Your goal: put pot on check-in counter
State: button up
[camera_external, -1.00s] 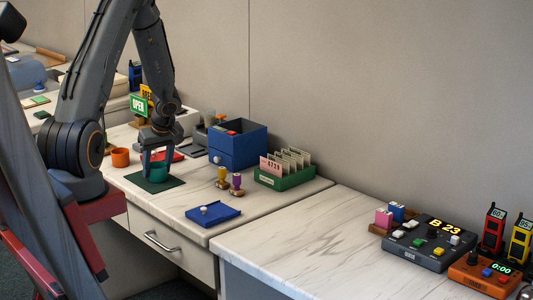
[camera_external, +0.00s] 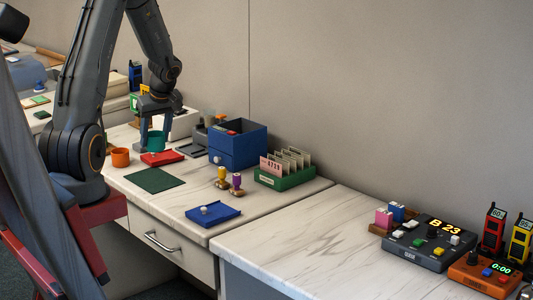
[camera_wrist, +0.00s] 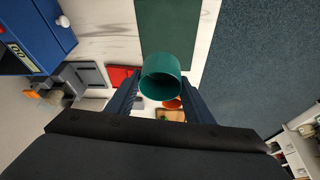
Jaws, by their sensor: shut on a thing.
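The green pot (camera_external: 155,140) is held between the fingers of my gripper (camera_external: 154,136), above the counter near the red flat piece. In the wrist view the pot (camera_wrist: 161,78) sits between the two fingertips, its open rim facing the camera. My gripper is shut on it. The pot appears lifted clear of the surface. The marble-topped counter (camera_external: 160,206) lies below, with a bare dark green mat (camera_external: 154,180) in front of the pot. I cannot tell which surface is the check-in counter.
An orange cup (camera_external: 120,157) and a red flat piece (camera_external: 162,158) are close to the pot. A blue drawer box (camera_external: 237,146), two stamps, a green card holder (camera_external: 285,172) and a blue tray (camera_external: 213,213) stand to the right. The right counter (camera_external: 310,235) has a clear left part.

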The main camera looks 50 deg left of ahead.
jog(key=w+d+m+t+h, duration=0.1)
jog(key=w+d+m, duration=0.3)
jog(key=d, duration=0.6)
jog(key=w+d+m+t+p, duration=0.1)
jog(key=w+d, duration=0.5)
jog(key=d, duration=0.4)
jog(key=w+d+m+t+h, duration=0.1)
jog(key=w+d+m, duration=0.2)
jog(key=w+d, duration=0.5)
jog(key=s+d+m+h+p, duration=0.1)
jog(key=s+d+m, duration=0.25)
jog(key=d, duration=1.55)
jog(key=s+d+m+h, duration=0.25)
jog(key=d+m, duration=0.25)
jog(key=d, duration=1.5)
jog(key=shift+n+t+y, duration=0.25)
jog(key=shift+t+y, duration=0.15)
jog(key=shift+y, duration=0.05)
notch_tip(320, 180, down, 10)
jog(key=shift+r+p, duration=0.1)
jog(key=shift+p, duration=0.35)
jog(key=shift+f, duration=0.2)
jog(key=o, duration=1)
jog(key=shift+o, duration=0.2)
jog(key=shift+r, duration=0.15)
